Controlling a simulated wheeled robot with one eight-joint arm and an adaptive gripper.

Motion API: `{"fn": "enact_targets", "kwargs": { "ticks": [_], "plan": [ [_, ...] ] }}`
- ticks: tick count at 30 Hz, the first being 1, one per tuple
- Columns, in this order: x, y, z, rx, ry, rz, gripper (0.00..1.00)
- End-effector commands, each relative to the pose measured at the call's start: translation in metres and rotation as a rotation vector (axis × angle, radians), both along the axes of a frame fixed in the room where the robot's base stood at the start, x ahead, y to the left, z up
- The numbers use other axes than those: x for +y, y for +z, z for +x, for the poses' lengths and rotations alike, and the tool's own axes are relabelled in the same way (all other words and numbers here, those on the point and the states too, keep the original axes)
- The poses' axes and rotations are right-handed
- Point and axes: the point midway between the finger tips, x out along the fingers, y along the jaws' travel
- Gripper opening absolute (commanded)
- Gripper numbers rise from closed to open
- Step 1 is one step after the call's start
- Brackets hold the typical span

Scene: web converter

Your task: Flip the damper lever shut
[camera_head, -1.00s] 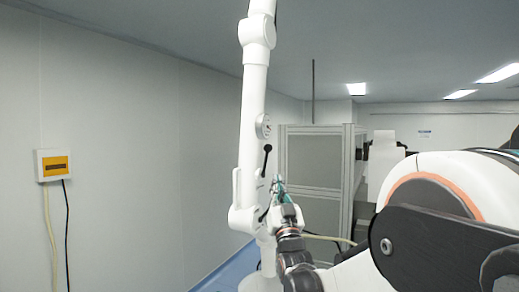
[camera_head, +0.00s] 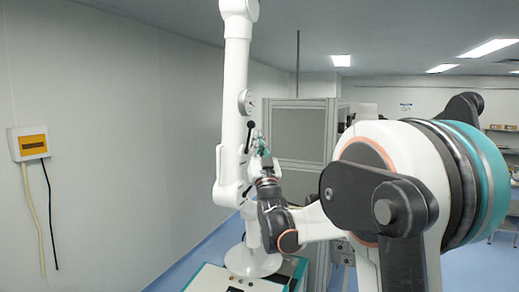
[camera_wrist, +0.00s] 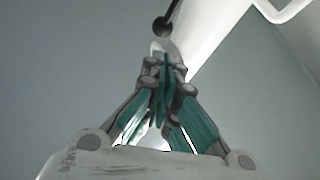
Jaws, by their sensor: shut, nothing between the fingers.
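The black damper lever (camera_head: 249,135) with a round knob sits on the white extraction pipe (camera_head: 236,75), below a round gauge (camera_head: 246,102). It points up, tilted slightly right. My gripper (camera_head: 259,143) is shut and empty, its teal fingertips just right of the lever in the head view. In the wrist view the fingertips (camera_wrist: 164,62) meet in a point just below the dark knob (camera_wrist: 163,25), with a small gap in the picture. I cannot tell whether they touch.
A white handle loop (camera_head: 219,165) juts from the pipe's left side. The pipe stands on a round white base (camera_head: 252,262). A grey panelled cabinet (camera_head: 298,133) is behind to the right. A yellow-covered wall box (camera_head: 31,143) hangs at left.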

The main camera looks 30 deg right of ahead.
Motion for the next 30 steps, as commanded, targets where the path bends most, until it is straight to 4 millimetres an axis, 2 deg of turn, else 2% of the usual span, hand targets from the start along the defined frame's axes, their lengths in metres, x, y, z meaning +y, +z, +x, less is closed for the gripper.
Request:
{"fn": "enact_targets", "kwargs": {
  "ticks": [3,12,18,30],
  "plan": [
    [-0.005,0.018,0.018,0.0,0.0,0.0,0.0],
    [-0.012,0.012,0.05,0.0,0.0,0.0,0.0],
    [-0.013,0.011,0.056,0.0,0.0,0.0,0.0],
    [-0.016,0.01,0.056,0.004,-0.001,0.004,0.0]
  ]
}}
